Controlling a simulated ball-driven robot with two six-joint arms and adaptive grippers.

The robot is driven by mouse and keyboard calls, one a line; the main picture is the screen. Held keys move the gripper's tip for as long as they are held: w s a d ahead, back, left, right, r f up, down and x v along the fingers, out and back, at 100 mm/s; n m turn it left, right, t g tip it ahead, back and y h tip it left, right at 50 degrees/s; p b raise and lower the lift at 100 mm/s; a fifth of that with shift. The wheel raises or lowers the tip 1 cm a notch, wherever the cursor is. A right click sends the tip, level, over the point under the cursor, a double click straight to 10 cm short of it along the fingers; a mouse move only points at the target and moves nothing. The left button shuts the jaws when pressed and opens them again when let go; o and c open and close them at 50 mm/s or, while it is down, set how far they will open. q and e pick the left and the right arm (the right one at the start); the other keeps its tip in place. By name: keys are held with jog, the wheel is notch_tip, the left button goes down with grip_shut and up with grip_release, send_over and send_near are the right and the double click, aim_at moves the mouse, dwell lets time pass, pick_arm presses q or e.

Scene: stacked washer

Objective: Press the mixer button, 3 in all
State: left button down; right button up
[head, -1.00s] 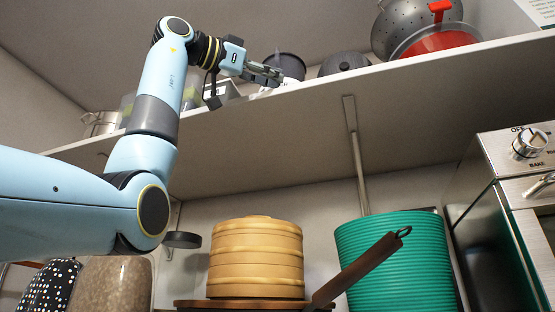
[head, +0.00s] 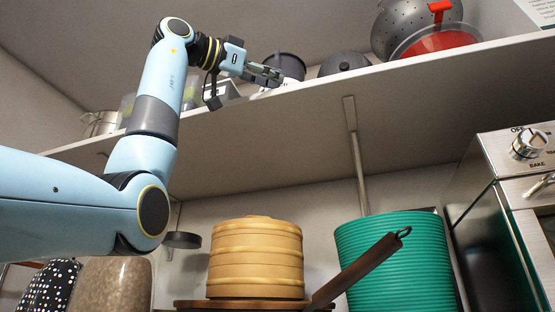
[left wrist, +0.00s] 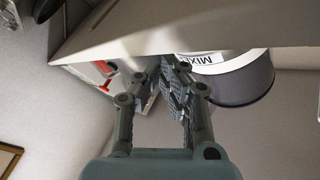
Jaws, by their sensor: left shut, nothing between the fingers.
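My left gripper (head: 275,78) is shut and empty, raised at the upper shelf's front edge in the head view. Its fingertips also show in the left wrist view (left wrist: 168,62). Just beyond the fingers is a dark round container (head: 287,64), which shows in the left wrist view (left wrist: 240,85) with a white label starting "MIX", the rest cut off. I cannot tell whether the fingers touch it. A grey boxy thing (head: 222,88) stands partly hidden behind the left wrist. No mixer button can be made out. My right gripper is not in view.
The upper shelf (head: 330,92) also holds a dark lidded pot (head: 343,64), a metal colander (head: 400,30) and a red bowl (head: 437,40). Below are a bamboo steamer (head: 255,255), a green ribbed container (head: 395,265) and a steel oven (head: 510,170) at right.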

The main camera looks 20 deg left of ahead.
pick_arm(q)
jog(key=shift+w, duration=0.1)
dwell(0.4)
jog(key=shift+w, duration=0.3)
jog(key=shift+w+a+p, duration=0.1)
jog(key=shift+w+p, duration=0.25)
jog(key=shift+p, duration=0.05)
dwell(0.6)
jog(key=shift+s, duration=0.15)
jog(key=shift+s+b, duration=0.45)
jog(key=shift+s, duration=0.2)
jog(key=s, duration=0.1)
jog(key=s+b, duration=0.1)
jog(key=s, duration=0.1)
jog(key=s+b, duration=0.1)
jog(key=s, duration=0.1)
jog(key=shift+d, duration=0.3)
